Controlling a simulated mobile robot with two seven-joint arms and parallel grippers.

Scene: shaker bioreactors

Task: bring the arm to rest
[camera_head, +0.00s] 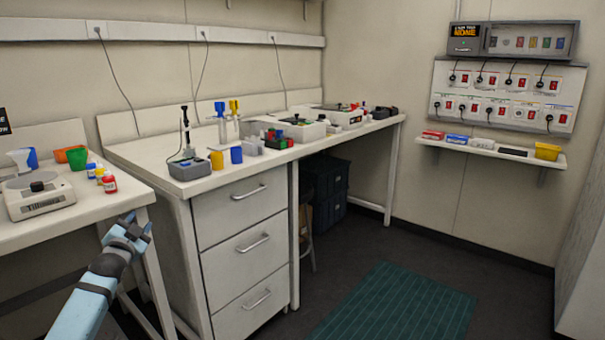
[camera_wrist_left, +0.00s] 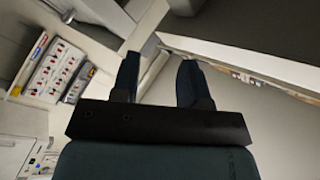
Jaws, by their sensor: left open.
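My left arm comes in from the lower left in the head view. Its gripper (camera_head: 139,222) is raised in front of the left bench's right front corner, beside the drawer unit. In the left wrist view the two dark fingers (camera_wrist_left: 156,78) stand apart with nothing between them. The gripper is open and empty. My right gripper is in neither view.
The left bench (camera_head: 120,205) holds a white device (camera_head: 38,196) and small bottles (camera_head: 100,176). The drawer bench (camera_head: 245,240) carries lab equipment. A green mat (camera_head: 395,305) lies on open floor. A switch panel (camera_head: 508,95) hangs above a wall shelf (camera_head: 490,150).

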